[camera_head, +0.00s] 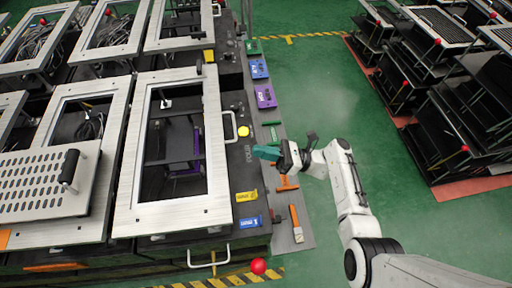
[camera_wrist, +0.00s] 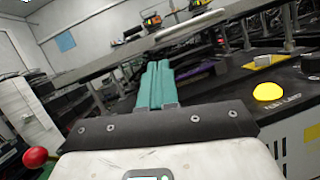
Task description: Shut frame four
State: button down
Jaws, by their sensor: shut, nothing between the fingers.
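A large silver metal frame (camera_head: 216,160) with a rectangular opening sits over a dark box at the front centre of the head view. In the wrist view the long edge of a frame (camera_wrist: 180,38) runs above a dark box top, with a gap beneath it, so it appears raised.
A yellow button (camera_wrist: 268,92) is on the box top near my gripper. A perforated plate (camera_head: 40,185) with a black handle lies left. More frames (camera_head: 180,45) stand behind. A red ball (camera_head: 258,266) is at the front. Green floor (camera_head: 320,100) is clear toward the racks (camera_head: 450,90).

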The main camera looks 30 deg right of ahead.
jog(key=b+v, duration=0.1)
jog(key=v, duration=0.6)
jog(key=shift+d+b, duration=0.3)
jog(key=shift+b, duration=0.05)
jog(key=shift+s+r, duration=0.1)
jog(key=shift+s, duration=0.05)
